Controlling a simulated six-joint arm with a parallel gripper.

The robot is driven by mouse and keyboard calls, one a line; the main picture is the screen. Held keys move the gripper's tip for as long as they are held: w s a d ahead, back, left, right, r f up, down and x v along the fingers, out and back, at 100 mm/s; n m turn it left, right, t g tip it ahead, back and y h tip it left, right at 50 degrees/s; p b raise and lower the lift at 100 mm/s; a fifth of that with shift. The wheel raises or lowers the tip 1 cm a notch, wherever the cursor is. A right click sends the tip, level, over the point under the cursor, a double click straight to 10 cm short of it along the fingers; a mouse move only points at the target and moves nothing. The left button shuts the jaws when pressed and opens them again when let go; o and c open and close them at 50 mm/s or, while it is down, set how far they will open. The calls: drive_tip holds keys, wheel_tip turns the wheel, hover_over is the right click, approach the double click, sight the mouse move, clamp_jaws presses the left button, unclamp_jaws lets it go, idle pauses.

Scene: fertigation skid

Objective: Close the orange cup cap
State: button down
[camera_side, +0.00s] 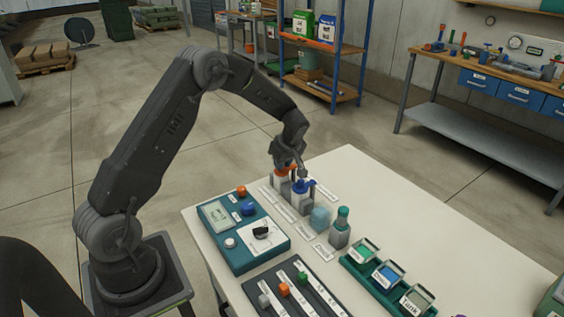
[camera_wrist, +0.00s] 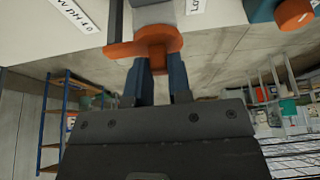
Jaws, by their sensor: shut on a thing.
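The orange cup cap (camera_side: 281,171) is on a small grey-and-white cup holder at the far end of a row on the white table. In the wrist view the orange cap (camera_wrist: 130,48) is a flat disc with a short tab, against the grey cup body (camera_wrist: 155,14). My gripper (camera_wrist: 158,66) has its two dark blue fingers closed on the tab. In the side view my gripper (camera_side: 287,163) points down at the cap and partly hides it. The cap's seating on the cup cannot be made out.
A blue-capped cup (camera_side: 302,189) stands close beside, then a light blue item (camera_side: 320,218) and a green-topped bottle (camera_side: 341,228). A teal control panel (camera_side: 232,228) lies nearer the arm. Labelled green trays (camera_side: 388,277) sit right.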

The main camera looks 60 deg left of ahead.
drive_tip(key=c, duration=1)
unclamp_jaws()
drive_tip(key=shift+c, duration=0.2)
drive_tip(key=v, duration=1.4)
drive_tip(key=s+d+r+m+t+h, duration=0.2)
drive_tip(key=s+d+r+m+t, duration=0.1)
drive_tip(key=s+d+r+m, duration=0.75)
drive_tip(key=s+d+m+t+h, duration=0.1)
drive_tip(key=s+d+m, duration=0.2)
drive_tip(key=s, duration=0.5)
drive_tip(key=s+d+m+t+h, duration=0.1)
drive_tip(key=s+d+m, duration=0.3)
drive_tip(key=s, duration=0.5)
drive_tip(key=shift+d+f+m+t+h, duration=0.25)
drive_tip(key=shift+f+m+t+h, duration=0.05)
drive_tip(key=shift+m, duration=0.05)
